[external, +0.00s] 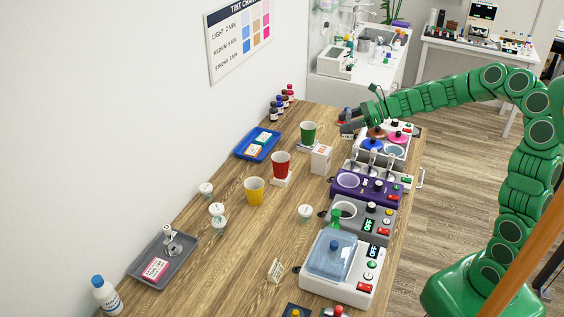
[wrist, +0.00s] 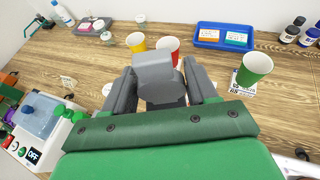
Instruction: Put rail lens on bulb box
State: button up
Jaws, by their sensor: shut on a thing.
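My gripper (external: 349,124) is above the far end of the table. In the wrist view its two dark grey fingers (wrist: 162,88) are shut on a grey, blocky piece with a rounded top, which I take to be the rail lens (wrist: 153,68). In the external view the piece cannot be told apart from the fingers. An upright white carton with small orange print (external: 321,160), likely the bulb box, stands on the table between the red cup and the row of devices. It is apart from my gripper, below it and toward the camera. Its label is too small to read. My gripper mostly hides it in the wrist view.
Green (external: 308,132), red (external: 281,164) and yellow (external: 253,191) cups stand left of the carton. A blue tray (external: 247,153) lies by the wall. A purple device (external: 347,191) and a blue-lidded bath (external: 318,265) line the right edge.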

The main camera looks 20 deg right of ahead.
jog(key=shift+w+a+f, duration=0.65)
jog(key=shift+w+f, duration=0.75)
jog(key=shift+w, duration=0.25)
jog(key=shift+w+a+f, duration=0.6)
jog(key=shift+w+f, duration=0.85)
jog(key=shift+w, duration=0.15)
jog(key=shift+w+a+f, duration=0.65)
jog(key=shift+w+f, duration=0.75)
jog(key=shift+w, duration=0.25)
jog(key=shift+f, duration=1.45)
jog(key=shift+f, duration=0.1)
jog(key=o, duration=1.1)
